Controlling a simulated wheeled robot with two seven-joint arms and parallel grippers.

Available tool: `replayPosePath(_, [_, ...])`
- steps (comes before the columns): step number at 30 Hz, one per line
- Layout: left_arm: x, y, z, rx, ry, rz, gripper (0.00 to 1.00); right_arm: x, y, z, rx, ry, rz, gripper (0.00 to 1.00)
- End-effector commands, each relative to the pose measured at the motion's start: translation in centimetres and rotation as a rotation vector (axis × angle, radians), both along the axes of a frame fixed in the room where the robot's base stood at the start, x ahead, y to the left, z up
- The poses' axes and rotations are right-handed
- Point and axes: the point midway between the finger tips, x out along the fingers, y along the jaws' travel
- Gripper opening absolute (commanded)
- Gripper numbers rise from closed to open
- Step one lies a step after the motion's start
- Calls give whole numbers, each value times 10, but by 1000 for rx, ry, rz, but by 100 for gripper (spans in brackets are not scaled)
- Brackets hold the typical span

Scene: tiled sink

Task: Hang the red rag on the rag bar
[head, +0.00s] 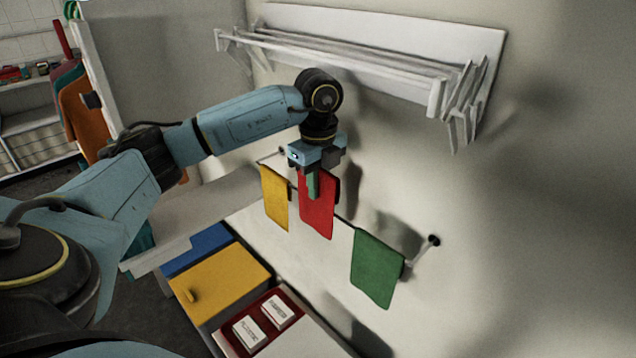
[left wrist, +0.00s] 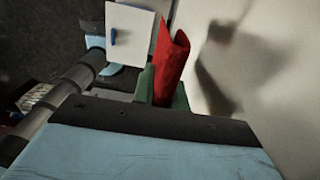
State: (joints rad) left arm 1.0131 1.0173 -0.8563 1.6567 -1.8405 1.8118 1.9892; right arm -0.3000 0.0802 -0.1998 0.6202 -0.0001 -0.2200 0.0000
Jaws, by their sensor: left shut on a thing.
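The red rag (head: 318,218) hangs down from my left gripper (head: 314,184), between the yellow rag (head: 274,197) and the green rag (head: 377,268). My left gripper's green fingers are shut on the red rag. In the left wrist view the red rag (left wrist: 171,58) rises folded between the green fingers (left wrist: 162,92). The rag bar (head: 421,253) runs along the wall, and the yellow and green rags hang on it. The red rag is in line with the bar, and I cannot tell whether it rests on it. My right gripper is not in view.
A white drying rack (head: 350,55) juts from the wall above my left gripper. Below the bar are a yellow-lidded bin (head: 222,285) and a red bin (head: 235,338) with white labels. Bare wall lies right of the green rag.

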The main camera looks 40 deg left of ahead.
Motion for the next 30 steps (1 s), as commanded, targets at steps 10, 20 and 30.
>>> replayPosePath(10, [0,0,0,0,0,0,0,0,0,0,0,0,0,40])
replayPosePath(20, [0,0,-9,0,1,0,0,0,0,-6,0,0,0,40])
replayPosePath(30, [0,0,-19,0,0,0,0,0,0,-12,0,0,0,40])
